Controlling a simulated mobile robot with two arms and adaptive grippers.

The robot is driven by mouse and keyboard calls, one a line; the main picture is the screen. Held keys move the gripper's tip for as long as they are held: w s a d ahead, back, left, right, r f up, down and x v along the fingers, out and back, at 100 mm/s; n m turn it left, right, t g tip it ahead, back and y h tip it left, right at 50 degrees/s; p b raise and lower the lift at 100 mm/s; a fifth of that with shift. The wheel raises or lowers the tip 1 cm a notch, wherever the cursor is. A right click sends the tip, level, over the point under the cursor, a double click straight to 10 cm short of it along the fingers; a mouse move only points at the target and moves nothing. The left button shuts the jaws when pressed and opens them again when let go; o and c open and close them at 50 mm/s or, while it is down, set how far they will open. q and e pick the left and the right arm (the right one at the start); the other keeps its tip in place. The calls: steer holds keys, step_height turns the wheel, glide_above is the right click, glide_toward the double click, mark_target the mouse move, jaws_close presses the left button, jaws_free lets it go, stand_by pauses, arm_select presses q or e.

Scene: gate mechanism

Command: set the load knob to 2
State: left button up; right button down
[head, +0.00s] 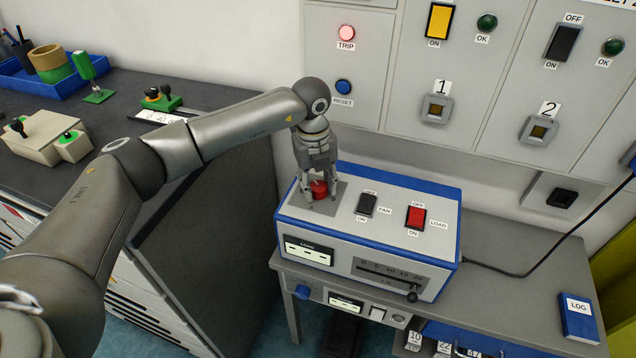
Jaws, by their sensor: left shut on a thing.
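The load knob (319,190) is a red knob on the top left of the white and blue load box (385,232). My left gripper (318,188) comes down on it from above and is shut on it, with fingers on both sides. The fingers hide part of the knob and its scale, so I cannot read its setting. My right gripper is not in view.
The box top also carries a black fan switch (367,204) and a red load switch (416,217). A wall panel (350,60) stands close behind. A blue log book (578,316) lies at the bench's right.

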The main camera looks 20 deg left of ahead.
mark_target(315, 187)
arm_select(q)
steer(key=shift+w+r, duration=0.1)
steer(key=o, duration=1)
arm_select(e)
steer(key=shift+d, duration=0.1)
arm_select(q)
steer(key=r, duration=1.1)
steer(key=shift+s+a+r, duration=0.25)
steer(key=shift+a+r, duration=0.05)
steer(key=shift+r, duration=0.1)
